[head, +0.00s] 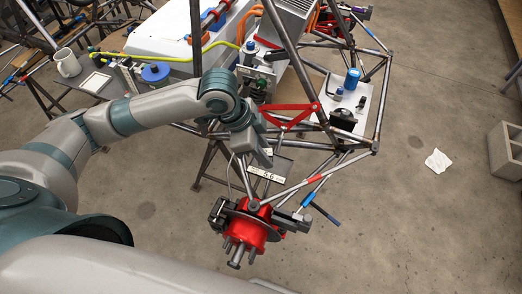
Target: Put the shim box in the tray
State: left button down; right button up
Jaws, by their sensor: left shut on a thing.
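My left gripper (264,158) reaches down from the left arm in the middle of the view, beside the tube frame. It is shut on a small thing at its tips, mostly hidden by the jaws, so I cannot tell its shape. A grey tray (284,166) shows just below and right of the gripper, partly covered by it and by frame tubes. A white label strip with dark figures (268,176) shows under the fingertips. I cannot tell whether it belongs to the shim box or the tray. My right gripper is not in view.
A red hub with a brake disc (250,228) stands just below the tray. Steel chassis tubes (345,140) and a red bracket (290,115) are close around the gripper. A light plate with a blue-capped container (352,79) is to the right.

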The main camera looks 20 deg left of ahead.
pick_arm(q)
jog(key=w+f, duration=0.1)
jog(key=w+a, duration=0.1)
jog(key=w+a+f+p, duration=0.1)
jog(key=w, duration=0.1)
jog(key=shift+a+f, duration=0.25)
jog(key=shift+f, duration=0.1)
jog(key=shift+f, duration=0.1)
notch_tip(320, 180, down, 3)
jog(key=shift+s+r+p, duration=0.15)
jog(key=shift+p, duration=0.65)
jog(key=shift+f, duration=0.6)
jog(key=shift+f, duration=0.1)
jog(key=c, duration=1.8)
grip_release()
